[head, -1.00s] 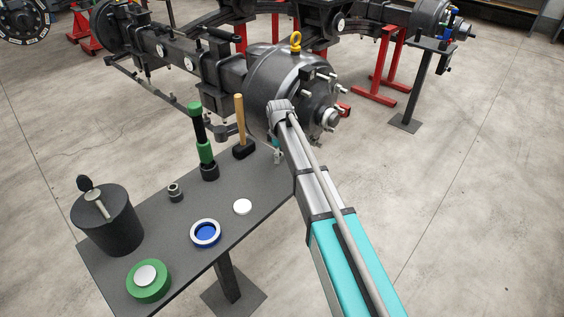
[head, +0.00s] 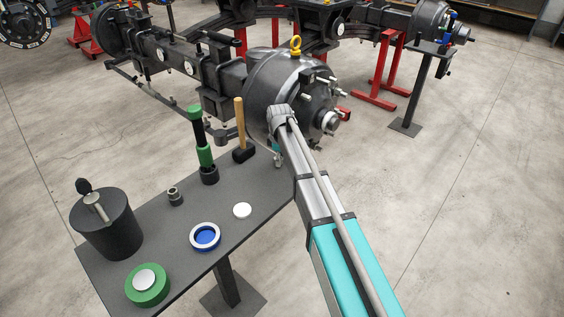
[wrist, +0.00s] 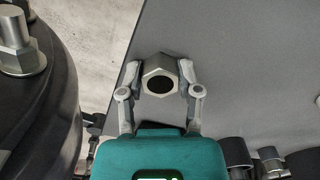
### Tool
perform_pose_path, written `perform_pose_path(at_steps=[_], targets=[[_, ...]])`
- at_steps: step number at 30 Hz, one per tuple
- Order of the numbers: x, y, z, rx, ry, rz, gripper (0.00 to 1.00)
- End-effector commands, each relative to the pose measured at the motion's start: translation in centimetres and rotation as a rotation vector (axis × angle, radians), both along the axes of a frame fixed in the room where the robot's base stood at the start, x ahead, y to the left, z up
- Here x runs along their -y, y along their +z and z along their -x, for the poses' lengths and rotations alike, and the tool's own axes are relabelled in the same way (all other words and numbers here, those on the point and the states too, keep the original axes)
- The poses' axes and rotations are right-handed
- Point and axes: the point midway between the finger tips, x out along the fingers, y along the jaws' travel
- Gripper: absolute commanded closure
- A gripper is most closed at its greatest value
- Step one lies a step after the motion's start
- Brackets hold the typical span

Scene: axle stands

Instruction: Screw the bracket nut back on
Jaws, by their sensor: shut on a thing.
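My gripper (wrist: 160,72) is shut on a silver hex nut (wrist: 159,65), one finger on each side, with the nut's dark hole facing the wrist camera. The nut is over or near the edge of the grey bench top; I cannot tell the exact gap. In the head view my gripper (head: 279,157) hangs beside the bench's far right corner, partly hidden by my arm. The dark axle hub (head: 285,85) with several studs is just behind it. In the wrist view the dark hub fills the left side, with a hex nut on a stud (wrist: 20,52). I cannot make out the bracket.
The bench (head: 180,225) holds a mallet (head: 239,125), a green-and-black tool (head: 205,150), a small metal socket (head: 174,196), a black bin (head: 107,228), a blue-and-white ring (head: 205,236), a white disc (head: 242,210) and a green ring (head: 134,291). Floor at right is open.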

Motion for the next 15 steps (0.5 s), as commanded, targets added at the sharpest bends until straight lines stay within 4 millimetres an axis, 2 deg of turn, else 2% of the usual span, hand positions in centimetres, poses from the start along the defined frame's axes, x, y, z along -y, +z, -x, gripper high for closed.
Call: perform_pose_path(at_steps=[5, 15], targets=[[0.0, 0.3, 0.0, 0.0, 0.0, 0.0, 1.0], [0.0, 2.3, 0.0, 0.0, 0.0, 0.0, 1.0]])
